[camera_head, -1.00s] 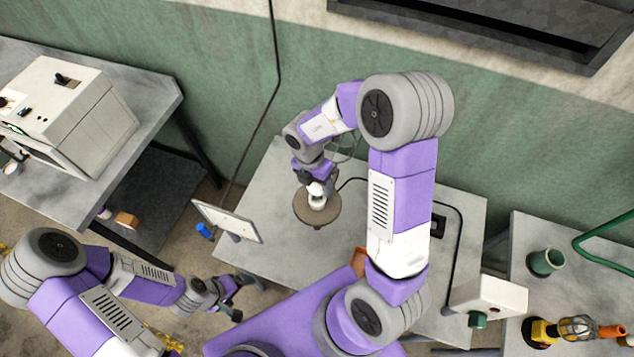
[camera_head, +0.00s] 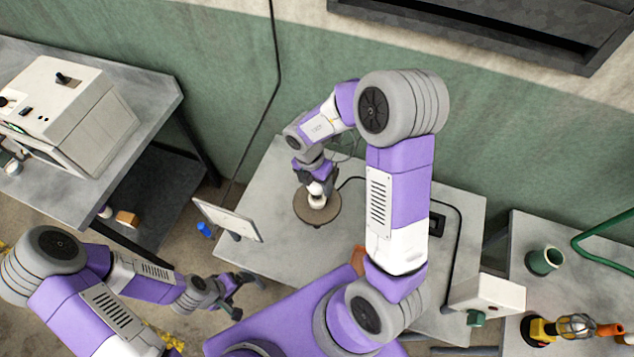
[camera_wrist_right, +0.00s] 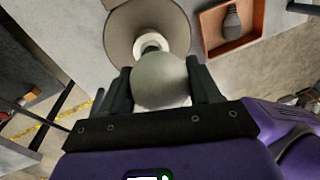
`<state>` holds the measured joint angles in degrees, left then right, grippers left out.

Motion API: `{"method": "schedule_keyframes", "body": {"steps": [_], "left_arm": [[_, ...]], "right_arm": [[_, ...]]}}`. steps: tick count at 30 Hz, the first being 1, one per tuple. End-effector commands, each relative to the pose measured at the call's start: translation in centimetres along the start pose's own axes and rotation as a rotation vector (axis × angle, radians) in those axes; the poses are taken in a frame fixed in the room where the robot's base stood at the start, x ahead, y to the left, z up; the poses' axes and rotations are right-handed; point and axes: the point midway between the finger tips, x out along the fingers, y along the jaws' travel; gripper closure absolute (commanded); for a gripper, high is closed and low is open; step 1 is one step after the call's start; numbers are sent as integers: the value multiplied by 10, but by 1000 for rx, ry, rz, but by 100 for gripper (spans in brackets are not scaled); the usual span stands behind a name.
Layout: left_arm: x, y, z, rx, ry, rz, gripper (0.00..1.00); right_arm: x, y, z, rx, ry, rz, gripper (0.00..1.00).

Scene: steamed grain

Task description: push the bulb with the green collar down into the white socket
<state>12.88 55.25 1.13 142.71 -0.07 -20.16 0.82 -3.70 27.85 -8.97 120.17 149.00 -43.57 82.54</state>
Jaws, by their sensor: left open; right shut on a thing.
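A pale, rounded bulb (camera_wrist_right: 160,82) is between the fingers of my right gripper (camera_wrist_right: 160,88), which is shut on it. Its collar is hidden, so I cannot see the green. The white socket (camera_wrist_right: 152,42) shows just beyond the bulb, on a round brown base (camera_wrist_right: 122,38). In the head view my right gripper (camera_head: 316,182) points down over the base (camera_head: 331,210), with the socket (camera_head: 317,201) under it. I cannot tell how deep the bulb sits. My left gripper (camera_head: 240,292) is open and empty, off the table's front left edge.
An orange-brown tray (camera_wrist_right: 247,40) holds a dark grey bulb (camera_wrist_right: 231,22) near the base. In the head view a tilted white panel (camera_head: 226,218) stands on the table's left side. A white box (camera_head: 490,295) stands at the right, and a black cable runs across the table (camera_head: 285,255).

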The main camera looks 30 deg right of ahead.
Motion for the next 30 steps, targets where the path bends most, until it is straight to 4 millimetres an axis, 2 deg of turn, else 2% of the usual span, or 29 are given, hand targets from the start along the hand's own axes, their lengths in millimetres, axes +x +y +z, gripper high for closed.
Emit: {"method": "schedule_keyframes", "body": {"steps": [30], "left_arm": [[-3, 1, 0, 0, 0, 0, 11]], "right_arm": [[11, 2, 0, -1, 0, -1, 69]]}}
